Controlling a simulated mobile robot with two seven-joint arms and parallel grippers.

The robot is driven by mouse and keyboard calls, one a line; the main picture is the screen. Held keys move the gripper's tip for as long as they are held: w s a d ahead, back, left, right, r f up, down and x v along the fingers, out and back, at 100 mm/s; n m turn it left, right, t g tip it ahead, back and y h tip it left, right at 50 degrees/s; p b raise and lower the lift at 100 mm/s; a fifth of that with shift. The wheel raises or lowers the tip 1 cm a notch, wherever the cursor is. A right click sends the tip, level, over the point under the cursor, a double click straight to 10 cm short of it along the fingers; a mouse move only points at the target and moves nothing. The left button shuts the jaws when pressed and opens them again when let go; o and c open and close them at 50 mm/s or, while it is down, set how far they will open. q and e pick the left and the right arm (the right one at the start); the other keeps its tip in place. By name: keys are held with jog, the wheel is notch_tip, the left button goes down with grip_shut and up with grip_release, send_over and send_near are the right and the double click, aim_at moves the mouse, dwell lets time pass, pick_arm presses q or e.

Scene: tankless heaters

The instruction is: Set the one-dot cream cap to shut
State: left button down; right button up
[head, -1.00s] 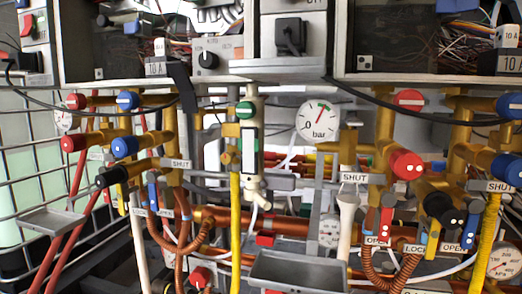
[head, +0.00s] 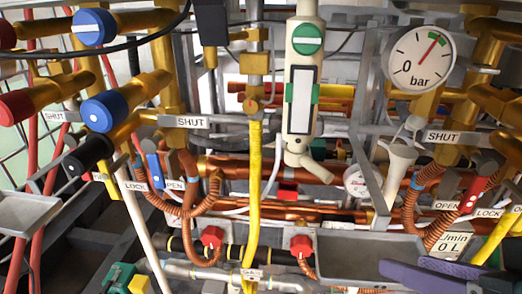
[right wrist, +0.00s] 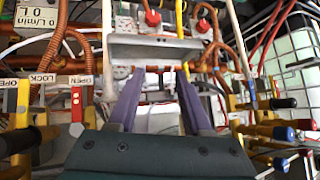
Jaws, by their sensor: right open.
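I cannot make out a cream cap with one dot in either view. SHUT labels show at the left (head: 191,122) and at the right (head: 443,137) in the head view. My right gripper (head: 398,270) enters at the lower right of the head view, with purple fingers. In the right wrist view (right wrist: 157,80) its two fingers are apart with nothing between them, pointing towards the pipes. My left gripper is not in view.
A grey tray (head: 371,241) lies just beyond my right fingers. Red and blue levers, copper coils and yellow pipes crowd both sides.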

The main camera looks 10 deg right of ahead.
aim_at(321, 167)
jog(key=w+t+b, duration=0.1)
jog(key=b, duration=0.1)
jog(key=w+m+t+y+b, duration=0.1)
jog(key=w+b, duration=0.1)
jog(key=w+f+t+y+b, duration=0.1)
jog(key=t+b, duration=0.1)
jog(key=shift+w+a+f+m, duration=0.1)
jog(key=shift+w+a+m, duration=0.2)
jog(key=shift+w+a, duration=0.1)
jog(key=t+y+b, duration=0.1)
jog(key=r+y+b, duration=0.1)
jog(key=w+r+m+t+y+b, duration=0.1)
jog(key=shift+a+r+t+b, duration=0.15)
jog(key=shift+a+t+b, duration=0.15)
jog(key=shift+a+b, duration=0.05)
jog(key=shift+w+a+r, duration=0.1)
jog(key=shift+r, duration=0.15)
jog(key=shift+w+a+r, duration=0.1)
jog(key=shift+w, duration=0.1)
jog(key=x, duration=0.9)
jog(key=shift+w+a+r, duration=0.1)
jog(key=shift+a+r, duration=0.05)
grip_shut()
